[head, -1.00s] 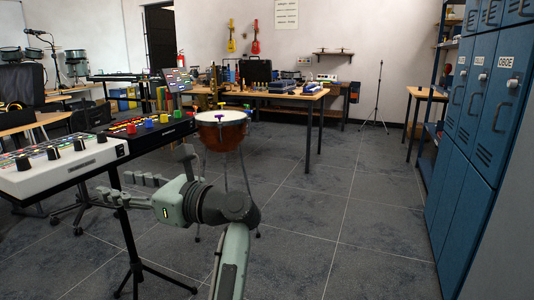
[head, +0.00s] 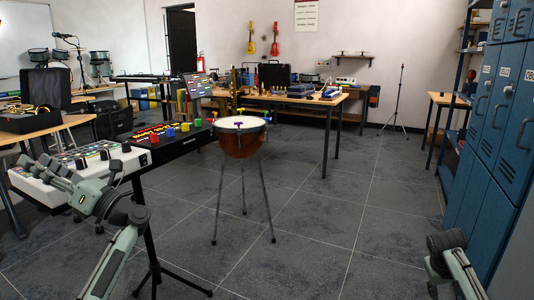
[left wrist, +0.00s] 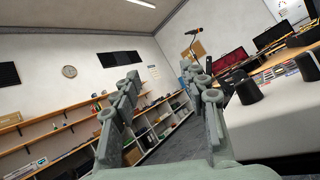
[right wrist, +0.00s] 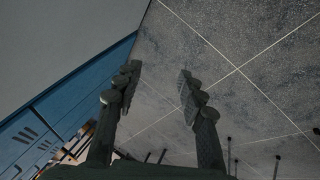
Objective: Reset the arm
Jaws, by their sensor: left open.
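My left gripper (head: 42,168) is at the left of the head view, in front of a white mixer-like panel (head: 88,160) with black knobs and coloured pads. Its fingers are apart with nothing between them, as the left wrist view (left wrist: 163,85) shows. The panel's knobs are close at the right of that view. My right arm shows at the lower right of the head view near the lockers, but its fingertips are not clear there. In the right wrist view my right gripper (right wrist: 158,78) has its fingers apart and empty over the floor.
A black pad controller (head: 170,138) on a stand adjoins the white panel. A copper kettledrum (head: 242,142) on thin legs stands right of it. Blue lockers (head: 490,125) line the right side. A wooden worktable (head: 330,101) stands behind. The middle floor (head: 330,215) is clear.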

